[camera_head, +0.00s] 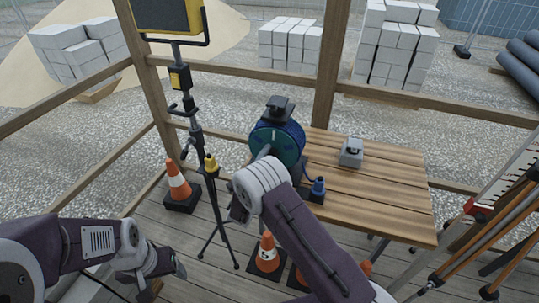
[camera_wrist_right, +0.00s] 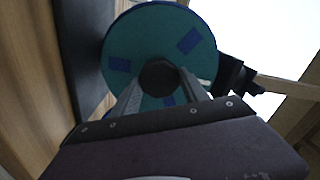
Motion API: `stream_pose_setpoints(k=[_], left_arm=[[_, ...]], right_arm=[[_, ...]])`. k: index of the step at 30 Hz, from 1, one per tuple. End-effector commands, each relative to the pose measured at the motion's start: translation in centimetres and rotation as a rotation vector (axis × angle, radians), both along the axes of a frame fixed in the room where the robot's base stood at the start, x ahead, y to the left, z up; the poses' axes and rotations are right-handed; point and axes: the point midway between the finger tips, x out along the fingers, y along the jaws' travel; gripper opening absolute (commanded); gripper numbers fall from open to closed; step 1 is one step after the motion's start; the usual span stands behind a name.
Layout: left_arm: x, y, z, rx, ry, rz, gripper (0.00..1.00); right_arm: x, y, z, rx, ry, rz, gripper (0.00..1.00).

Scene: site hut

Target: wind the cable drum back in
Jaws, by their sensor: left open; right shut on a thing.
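The cable drum (camera_head: 278,139) is blue and teal with a black top and stands on the wooden table (camera_head: 375,190) near its left end. In the right wrist view the drum's teal face (camera_wrist_right: 135,45) fills the upper middle. My right gripper (camera_wrist_right: 158,85) is shut on a dark round knob (camera_wrist_right: 158,76) at the middle of that face. In the head view my right arm hides the gripper and the drum's lower front. My left gripper (camera_head: 180,268) is open and empty, low at the left, well away from the drum.
A blue plug (camera_head: 318,188) and a grey box (camera_head: 352,152) are on the table. A work light (camera_head: 167,17) on a tripod stands left of it. Orange cones (camera_head: 178,180) (camera_head: 268,252) stand on the floor. Tripod legs (camera_head: 500,225) lean at the right.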

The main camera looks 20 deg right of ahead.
Motion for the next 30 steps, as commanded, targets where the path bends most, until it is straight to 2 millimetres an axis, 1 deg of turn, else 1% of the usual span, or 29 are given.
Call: stream_pose_setpoints(k=[6,20,21,23,30], left_arm=[[0.0,0.0,0.5,0.0,0.0,0.0,0.72],[0.0,0.0,0.53,0.0,0.0,0.0,0.72],[0.0,0.0,0.53,0.0,0.0,0.0,0.72],[0.0,0.0,0.53,0.0,0.0,0.0,0.72],[0.0,0.0,0.53,0.0,0.0,0.0,0.72]], right_arm=[[-0.02,0.02,-0.07,-0.039,0.03,0.001,0.0],[-0.02,0.02,-0.12,-0.049,0.036,0.001,0.0],[-0.02,0.02,-0.12,-0.049,0.036,0.001,0.57],[-0.02,0.02,-0.11,-0.048,0.036,0.001,0.74],[0.0,0.02,-0.04,-0.047,0.034,0.001,0.74]])
